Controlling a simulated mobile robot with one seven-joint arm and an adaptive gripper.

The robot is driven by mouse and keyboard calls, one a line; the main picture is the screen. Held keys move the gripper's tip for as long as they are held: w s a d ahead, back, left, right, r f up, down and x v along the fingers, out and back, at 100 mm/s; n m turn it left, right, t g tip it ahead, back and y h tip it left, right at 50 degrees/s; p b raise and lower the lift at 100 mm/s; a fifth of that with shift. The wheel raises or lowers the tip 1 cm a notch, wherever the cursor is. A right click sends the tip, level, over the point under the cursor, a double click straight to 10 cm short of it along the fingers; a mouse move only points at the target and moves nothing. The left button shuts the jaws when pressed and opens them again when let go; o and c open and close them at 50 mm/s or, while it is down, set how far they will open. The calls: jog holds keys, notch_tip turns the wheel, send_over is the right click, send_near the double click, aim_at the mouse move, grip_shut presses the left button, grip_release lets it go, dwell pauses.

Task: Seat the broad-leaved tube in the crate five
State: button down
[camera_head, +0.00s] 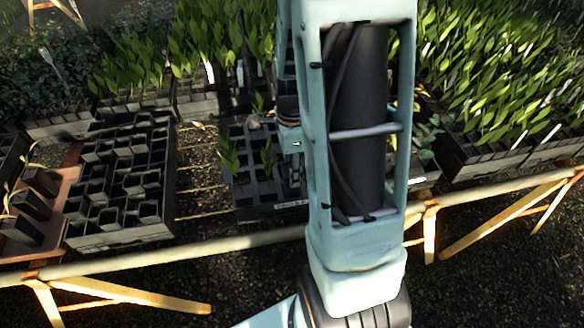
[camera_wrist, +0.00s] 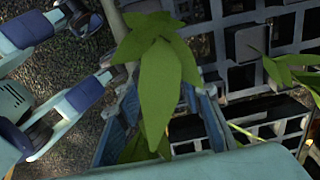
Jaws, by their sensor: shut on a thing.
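In the wrist view a plant with broad green leaves (camera_wrist: 160,72) stands between the fingers of my gripper (camera_wrist: 163,118). My gripper is shut on its tube, which the leaves mostly hide. A dark open-grid crate (camera_wrist: 275,14) lies below and to the right, with black tubes in some cells. In the head view this dark crate (camera_head: 248,207) stands in the middle of the bench and has a small pale label (camera_head: 291,205) too small to read. My arm hides its right part and most of my gripper. Whether the held tube has entered a cell I cannot tell.
Small leafy plants (camera_head: 228,155) stand in the middle crate. A crate of empty black tubes (camera_head: 122,180) stands left, beside a brown tray (camera_head: 55,228) with a few tubes. Dense planted crates fill the back and right. A pale rail (camera_head: 200,247) runs along the front.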

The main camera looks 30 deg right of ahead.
jog(key=shift+f+b, duration=1.8)
jog(key=shift+f, duration=0.75)
jog(key=shift+f, duration=0.2)
jog(key=c, duration=1.2)
grip_release()
jog(key=shift+c, duration=0.2)
notch_tip(320, 180, up, 12)
